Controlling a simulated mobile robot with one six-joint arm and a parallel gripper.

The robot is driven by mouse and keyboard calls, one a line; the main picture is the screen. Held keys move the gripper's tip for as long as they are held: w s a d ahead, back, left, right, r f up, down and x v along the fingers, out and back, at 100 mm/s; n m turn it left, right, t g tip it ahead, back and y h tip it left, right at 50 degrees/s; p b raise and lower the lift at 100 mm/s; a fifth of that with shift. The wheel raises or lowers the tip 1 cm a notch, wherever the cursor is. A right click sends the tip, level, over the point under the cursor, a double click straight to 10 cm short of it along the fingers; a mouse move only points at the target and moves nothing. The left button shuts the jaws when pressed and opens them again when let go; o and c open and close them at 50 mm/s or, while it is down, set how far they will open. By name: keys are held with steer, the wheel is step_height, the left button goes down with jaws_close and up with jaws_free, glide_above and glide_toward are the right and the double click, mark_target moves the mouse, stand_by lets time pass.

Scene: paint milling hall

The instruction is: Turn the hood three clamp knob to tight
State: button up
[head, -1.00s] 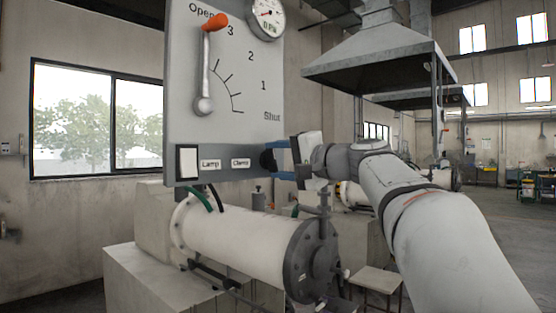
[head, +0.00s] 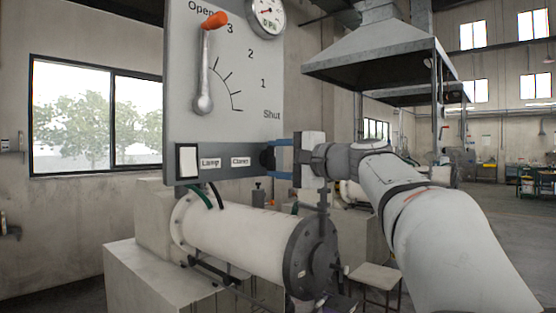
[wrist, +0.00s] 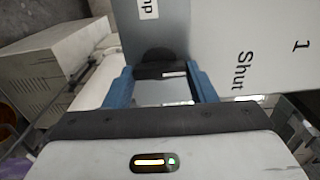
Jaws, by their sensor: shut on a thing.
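The black clamp knob (head: 267,159) sits at the right end of the dark strip along the panel's lower edge, beside the "Clamp" label (head: 240,162). In the wrist view the knob (wrist: 160,64) shows as a dark round base with a black bar in front. My gripper (head: 277,159) reaches it from the right, its blue fingers shut on the knob. In the wrist view my gripper (wrist: 161,74) has one finger at each end of the bar. No tight mark on the knob is readable.
The grey panel (head: 236,125) carries an orange-tipped lever (head: 205,65) near "Open", a gauge (head: 266,14) and a white plate (head: 187,161). A white cylinder (head: 240,240) with a dark flange lies below. A stool (head: 377,277) stands at right. A hood (head: 380,50) hangs behind.

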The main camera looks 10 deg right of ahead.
steer(key=o, duration=1)
steer(key=shift+s, duration=0.1)
steer(key=b+v, duration=0.2)
steer(key=v, duration=0.5)
steer(key=shift+s+d, duration=0.25)
steer(key=shift+f, duration=0.15)
